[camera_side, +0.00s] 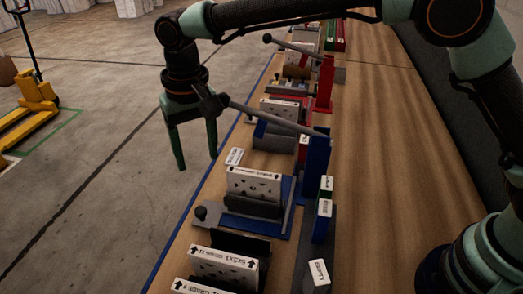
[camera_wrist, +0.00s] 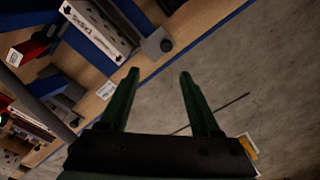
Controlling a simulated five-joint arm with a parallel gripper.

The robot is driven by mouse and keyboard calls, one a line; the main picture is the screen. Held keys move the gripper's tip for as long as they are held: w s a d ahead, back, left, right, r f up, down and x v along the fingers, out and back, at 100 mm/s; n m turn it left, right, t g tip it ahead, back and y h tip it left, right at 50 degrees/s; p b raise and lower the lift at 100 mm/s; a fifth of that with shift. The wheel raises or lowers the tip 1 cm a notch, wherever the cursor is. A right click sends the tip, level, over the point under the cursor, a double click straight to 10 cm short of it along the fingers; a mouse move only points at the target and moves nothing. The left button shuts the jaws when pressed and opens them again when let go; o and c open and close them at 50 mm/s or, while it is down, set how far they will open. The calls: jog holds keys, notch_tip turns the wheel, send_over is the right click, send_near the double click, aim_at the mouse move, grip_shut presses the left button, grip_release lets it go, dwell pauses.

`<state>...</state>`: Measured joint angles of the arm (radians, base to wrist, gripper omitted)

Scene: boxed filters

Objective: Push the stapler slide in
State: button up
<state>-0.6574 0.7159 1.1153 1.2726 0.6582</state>
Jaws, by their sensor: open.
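My gripper (camera_side: 198,162) is open and empty, its two green fingers pointing down beyond the table's left edge. In the wrist view my gripper (camera_wrist: 160,74) has nothing between its fingers. A grey block with a round dark knob (camera_side: 202,212) juts from the left side of a blue-based station; it looks like the slide, but I cannot be sure. In the wrist view a grey knobbed block (camera_wrist: 157,43) lies just beyond the fingertips, apart from them. A white printed filter box (camera_side: 253,184) stands upright in the station's dark holder.
A long grey lever (camera_side: 270,118) reaches from a blue post (camera_side: 318,160) toward my wrist. More stations line the wooden table (camera_side: 400,170). A white block marked EMPTY (camera_side: 318,272) is at the front. A yellow pallet jack (camera_side: 35,95) stands on the open floor at left.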

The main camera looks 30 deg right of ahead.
jog(key=s+d+r+t, duration=0.1)
jog(key=d+r, duration=0.4)
jog(key=d, duration=0.6)
jog(key=s+d+r+t, duration=0.1)
jog(key=s+d+r, duration=0.2)
jog(key=d, duration=0.8)
jog(key=shift+s+r+t+y, duration=0.25)
jog(key=shift+r+t+y, duration=0.15)
jog(key=shift+r, duration=0.8)
jog(key=g+h, duration=0.1)
jog(key=g, duration=0.2)
send_over(200, 210)
notch_tip(200, 210, down, 14)
notch_tip(200, 210, down, 11)
jog(key=shift+f, duration=0.1)
grip_shut()
